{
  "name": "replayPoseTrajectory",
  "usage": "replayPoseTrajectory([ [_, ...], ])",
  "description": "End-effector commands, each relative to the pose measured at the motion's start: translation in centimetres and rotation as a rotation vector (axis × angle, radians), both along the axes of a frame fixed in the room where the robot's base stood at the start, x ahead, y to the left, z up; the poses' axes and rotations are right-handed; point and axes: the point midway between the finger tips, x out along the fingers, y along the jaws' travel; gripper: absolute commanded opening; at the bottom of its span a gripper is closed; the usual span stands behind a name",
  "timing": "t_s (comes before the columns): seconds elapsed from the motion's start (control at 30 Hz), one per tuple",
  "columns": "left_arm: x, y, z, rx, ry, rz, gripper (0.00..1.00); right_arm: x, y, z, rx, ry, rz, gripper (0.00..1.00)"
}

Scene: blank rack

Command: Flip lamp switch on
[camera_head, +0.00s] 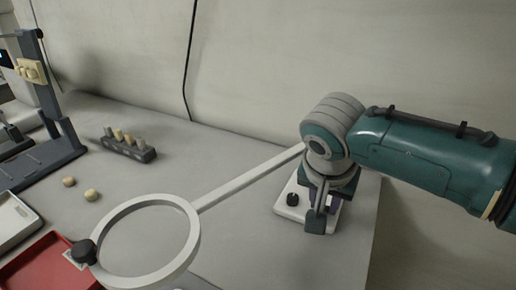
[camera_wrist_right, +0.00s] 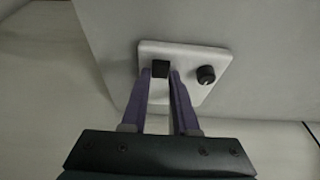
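The lamp has a white ring head (camera_head: 182,214) and a pale straight arm (camera_head: 250,178) that runs behind my right wrist. A white base plate (camera_head: 283,209) lies on the table under my right gripper (camera_head: 320,212), partly hidden by it. In the right wrist view the plate (camera_wrist_right: 194,60) carries a black square switch (camera_wrist_right: 160,69) and a round black knob (camera_wrist_right: 206,75). My right gripper's purple fingers (camera_wrist_right: 162,78) are apart, with the switch between their tips; contact cannot be told. No glow shows on the ring. My left gripper is not in view.
A dark rack with several small pegs (camera_head: 128,148) and two small round pieces (camera_head: 91,195) (camera_head: 69,181) lie on the left. A red tray (camera_head: 50,262), a pale tray (camera_head: 14,222) and a dark stand (camera_head: 48,95) are further left. The table's right edge is close to the plate.

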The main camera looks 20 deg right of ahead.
Motion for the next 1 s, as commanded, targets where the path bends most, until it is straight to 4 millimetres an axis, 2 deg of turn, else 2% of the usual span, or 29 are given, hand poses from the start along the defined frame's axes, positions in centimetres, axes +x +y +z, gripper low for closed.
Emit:
replayPoseTrajectory([
  [0.03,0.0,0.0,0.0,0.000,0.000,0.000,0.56,0.0,0.0,0.0,0.000,0.000,0.000,0.21],
  [0.23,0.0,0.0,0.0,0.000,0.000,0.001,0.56,0.0,0.0,0.0,0.000,0.000,0.000,0.00],
  [0.63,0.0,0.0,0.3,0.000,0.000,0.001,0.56,-0.1,0.1,0.0,-0.017,-0.012,-0.001,0.00],
  [0.8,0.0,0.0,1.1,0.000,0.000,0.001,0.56,-0.5,0.5,-0.2,-0.103,-0.083,0.001,0.00],
  [1.0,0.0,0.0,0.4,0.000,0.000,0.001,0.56,-0.7,0.7,-0.6,-0.208,-0.176,0.001,0.00],
])
